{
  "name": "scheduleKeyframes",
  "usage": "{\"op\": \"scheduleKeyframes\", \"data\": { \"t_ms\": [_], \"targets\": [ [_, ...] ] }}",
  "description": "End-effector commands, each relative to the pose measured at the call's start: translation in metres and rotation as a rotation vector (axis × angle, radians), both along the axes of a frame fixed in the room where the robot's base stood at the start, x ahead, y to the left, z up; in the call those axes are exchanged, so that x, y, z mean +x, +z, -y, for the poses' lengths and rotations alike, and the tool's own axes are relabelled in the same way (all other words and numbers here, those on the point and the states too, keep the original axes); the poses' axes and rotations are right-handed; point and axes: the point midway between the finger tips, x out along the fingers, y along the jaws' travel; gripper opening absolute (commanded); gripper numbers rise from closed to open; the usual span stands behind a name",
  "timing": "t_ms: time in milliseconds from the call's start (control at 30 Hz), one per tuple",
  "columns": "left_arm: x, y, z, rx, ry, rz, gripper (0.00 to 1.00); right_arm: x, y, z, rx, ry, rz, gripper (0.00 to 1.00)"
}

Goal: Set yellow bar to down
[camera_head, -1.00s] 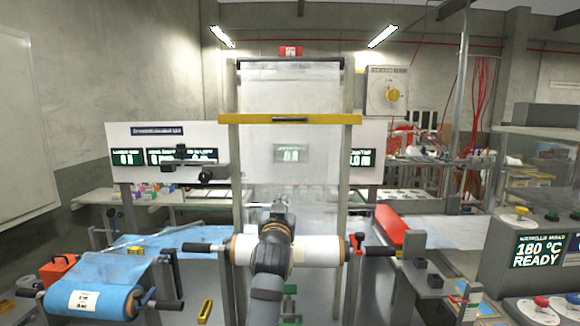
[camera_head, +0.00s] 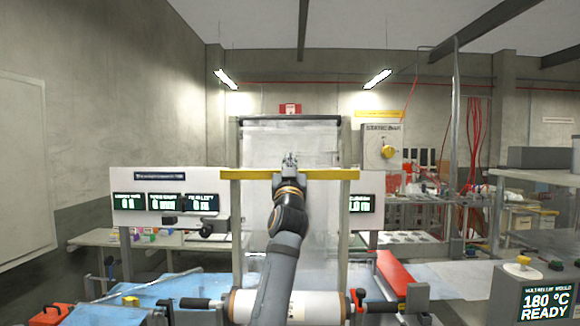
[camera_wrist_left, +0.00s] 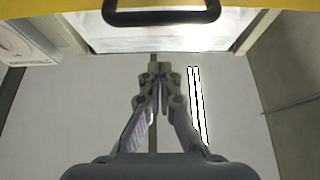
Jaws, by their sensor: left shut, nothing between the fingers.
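The yellow bar (camera_head: 335,174) lies level across the upper part of a tall frame with a clear film sheet behind it. My left gripper (camera_head: 290,158) is shut and empty; its fingertips show just above the bar's line, in front of its middle. The arm rises from below and hides part of the bar. In the left wrist view the bar (camera_wrist_left: 270,3) crosses the top edge with a dark handle (camera_wrist_left: 160,17) on it, beyond the shut fingertips (camera_wrist_left: 158,68). My right gripper is out of view.
A white roller (camera_head: 325,306) spans the bottom of the frame. A box with a yellow knob (camera_head: 388,152) stands to the right. Display panels (camera_head: 168,202) flank the frame on the left. A red block (camera_head: 391,270) is at the lower right.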

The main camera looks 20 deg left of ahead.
Motion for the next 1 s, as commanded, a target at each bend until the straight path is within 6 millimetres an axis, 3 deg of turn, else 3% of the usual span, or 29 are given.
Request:
{"op": "scheduleKeyframes", "data": {
  "t_ms": [33, 100, 300, 733, 867, 1000],
  "targets": [
    [0.007, 0.006, -0.003, 0.003, 0.002, -0.003, 0.00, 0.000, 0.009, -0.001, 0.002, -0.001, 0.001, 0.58],
    [0.008, -0.013, -0.002, 0.001, 0.000, -0.005, 0.00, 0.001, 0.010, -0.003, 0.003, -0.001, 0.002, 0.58],
    [0.010, -0.033, -0.003, 0.000, -0.001, 0.000, 0.00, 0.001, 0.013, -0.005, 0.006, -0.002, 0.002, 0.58],
    [0.011, -0.039, -0.003, 0.000, 0.000, 0.000, 0.00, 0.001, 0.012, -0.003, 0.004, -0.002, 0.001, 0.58],
    [0.011, -0.049, -0.003, 0.000, 0.000, 0.000, 0.00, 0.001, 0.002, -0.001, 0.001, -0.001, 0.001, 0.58],
    [0.011, -0.074, -0.003, 0.000, 0.000, -0.001, 0.00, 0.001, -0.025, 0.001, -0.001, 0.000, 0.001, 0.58]
  ]
}}
